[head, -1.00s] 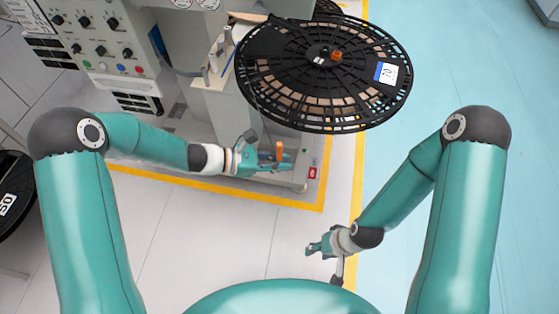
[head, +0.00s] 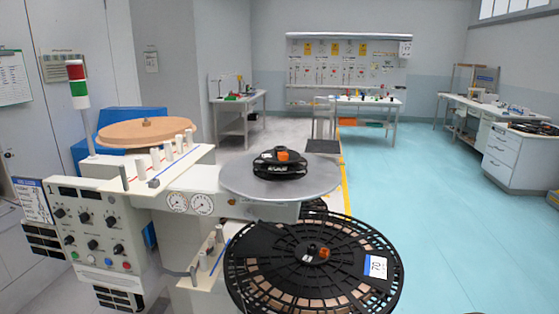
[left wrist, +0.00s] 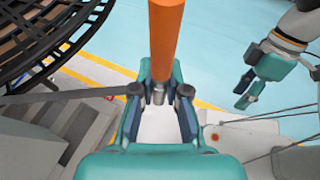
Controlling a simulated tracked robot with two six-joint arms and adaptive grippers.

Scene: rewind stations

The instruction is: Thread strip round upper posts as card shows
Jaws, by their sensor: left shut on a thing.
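My left gripper (left wrist: 159,93) is shut on an upright orange rod (left wrist: 165,40) with a metal end between the fingers, in the left wrist view. A dark grey band (left wrist: 60,97) runs from the left edge to a knob at the left finger; I cannot tell if it is the strip. My right gripper (left wrist: 240,95) shows at the right, apart from the rod, its fingers seemingly parted and empty. In the head view, white upper posts (head: 168,151) stand in a row on the upper deck (head: 190,160). A small card (head: 32,200) hangs at the panel's left, too small to read.
A large black reel (head: 345,255) labelled 70 or similar fills the front below a grey disc (head: 240,180) bearing a small black reel (head: 280,168). A wooden disc (head: 145,132) lies left of the upper posts. Lower posts (head: 211,245) stand below. The blue floor (head: 450,220) at right is clear.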

